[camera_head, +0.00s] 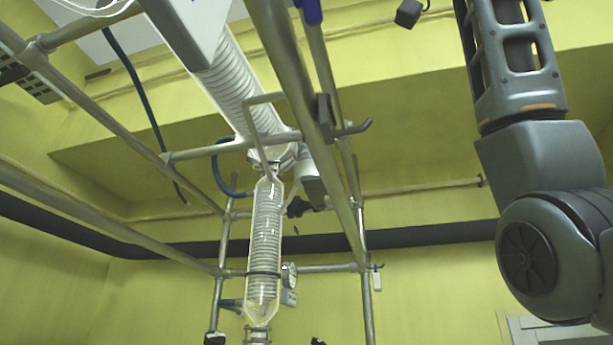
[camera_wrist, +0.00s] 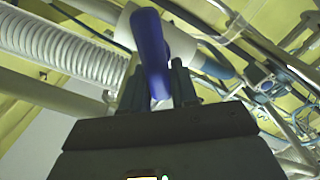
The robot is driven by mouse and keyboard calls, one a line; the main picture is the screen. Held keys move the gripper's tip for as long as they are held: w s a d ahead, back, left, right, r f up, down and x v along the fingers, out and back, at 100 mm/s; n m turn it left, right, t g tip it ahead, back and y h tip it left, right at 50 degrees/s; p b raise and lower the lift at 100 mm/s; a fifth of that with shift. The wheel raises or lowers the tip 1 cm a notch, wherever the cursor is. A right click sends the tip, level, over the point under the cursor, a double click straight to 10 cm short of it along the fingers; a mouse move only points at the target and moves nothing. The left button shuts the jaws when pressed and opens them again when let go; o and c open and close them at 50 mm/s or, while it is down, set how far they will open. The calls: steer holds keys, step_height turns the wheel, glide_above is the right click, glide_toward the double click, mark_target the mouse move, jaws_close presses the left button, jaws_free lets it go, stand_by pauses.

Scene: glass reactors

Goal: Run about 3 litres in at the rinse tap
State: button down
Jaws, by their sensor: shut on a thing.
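In the wrist view a dark blue lever handle (camera_wrist: 151,48) stands between the two fingers of my gripper (camera_wrist: 158,92). My gripper is shut on this handle. The handle points up in the picture and its lower end is hidden by the fingers. A white fitting (camera_wrist: 178,42) lies right behind the handle. I cannot read any label or volume there. In the head view my gripper is out of sight; only links of my arm show at the right. A blue piece (camera_head: 311,12) shows at the top edge there; I cannot tell whether it is the same handle.
A glass coil condenser (camera_head: 264,245) hangs upright in a frame of metal tubes (camera_head: 318,120). A wider ribbed glass column (camera_head: 238,88) slants above it. The ribbed tube in the wrist view (camera_wrist: 65,48) runs left of the handle. Tubes and clamps crowd the right.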

stand_by(0.4)
steer(key=c, duration=1)
jaws_free()
steer(key=shift+o, duration=0.2)
steer(key=b+v, duration=0.2)
steer(key=v, duration=0.6)
